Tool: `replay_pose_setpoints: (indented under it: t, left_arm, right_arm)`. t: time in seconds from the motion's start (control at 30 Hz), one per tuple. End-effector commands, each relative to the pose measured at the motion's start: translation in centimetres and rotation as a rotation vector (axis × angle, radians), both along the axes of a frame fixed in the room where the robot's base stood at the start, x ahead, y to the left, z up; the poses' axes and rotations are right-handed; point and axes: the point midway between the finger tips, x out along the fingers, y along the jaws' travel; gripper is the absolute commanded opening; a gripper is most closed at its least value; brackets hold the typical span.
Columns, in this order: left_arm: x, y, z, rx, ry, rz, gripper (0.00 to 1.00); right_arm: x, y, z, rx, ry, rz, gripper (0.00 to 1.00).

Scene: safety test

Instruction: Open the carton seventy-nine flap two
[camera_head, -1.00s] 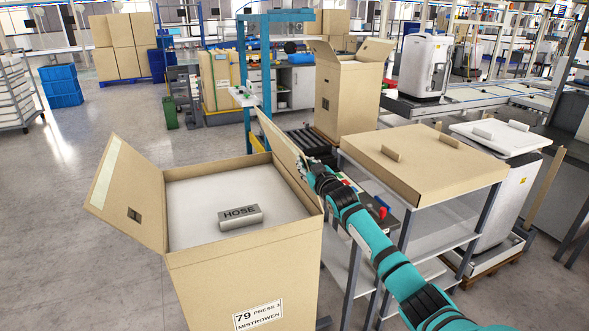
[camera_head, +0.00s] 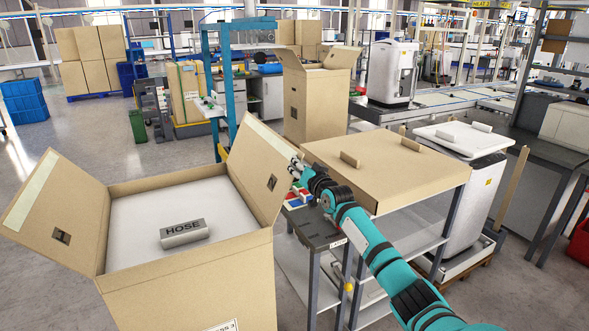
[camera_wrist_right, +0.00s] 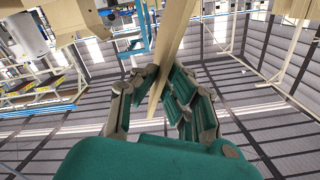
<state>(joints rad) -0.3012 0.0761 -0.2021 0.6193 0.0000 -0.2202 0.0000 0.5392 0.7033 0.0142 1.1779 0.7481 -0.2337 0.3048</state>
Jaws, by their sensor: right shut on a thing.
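The carton (camera_head: 190,290) is a tan box standing at the lower left, its label cut off at the bottom edge. Inside lies a white top with a grey block marked HOSE (camera_head: 183,233). The left flap (camera_head: 50,205) is open and leans outward. The right flap (camera_head: 257,165) stands up, tilted outward to the right, with a dark slot showing. My right gripper (camera_head: 296,167) is at this flap's outer edge. In the right wrist view, the flap (camera_wrist_right: 174,40) runs between the fingers of my right gripper (camera_wrist_right: 160,90), which are shut on it. My left gripper is not in view.
A shelf unit with a flat tan lid (camera_head: 385,170) on top stands right of the carton, close to my right arm. A grey table (camera_head: 322,232) with small colored items is under my right forearm. A tall open carton (camera_head: 312,100) stands behind. The floor at left is clear.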

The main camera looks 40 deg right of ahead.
Motion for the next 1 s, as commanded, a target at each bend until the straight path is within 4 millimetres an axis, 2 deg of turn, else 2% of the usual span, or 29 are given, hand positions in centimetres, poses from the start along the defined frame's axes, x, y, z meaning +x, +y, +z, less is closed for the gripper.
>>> replay_pose_setpoints:
  t: [0.13,0.63,0.7,0.73,1.0]
  left_arm:
    - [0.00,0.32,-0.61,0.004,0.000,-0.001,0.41]
    - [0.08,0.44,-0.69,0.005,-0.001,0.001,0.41]
    - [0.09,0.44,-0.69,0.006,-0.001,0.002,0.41]
    - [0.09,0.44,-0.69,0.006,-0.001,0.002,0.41]
    - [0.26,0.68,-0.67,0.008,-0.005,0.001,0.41]
  right_arm:
    - [-0.07,-0.29,-0.59,0.034,-0.005,-0.001,0.00]
    - [-0.10,-0.37,-0.71,0.050,-0.006,0.000,0.00]
    - [-0.09,-0.35,-0.71,0.050,-0.006,0.000,0.12]
    - [-0.09,-0.36,-0.70,0.050,-0.006,0.000,0.15]
    - [-0.15,-0.33,-0.63,0.050,-0.009,0.001,0.15]
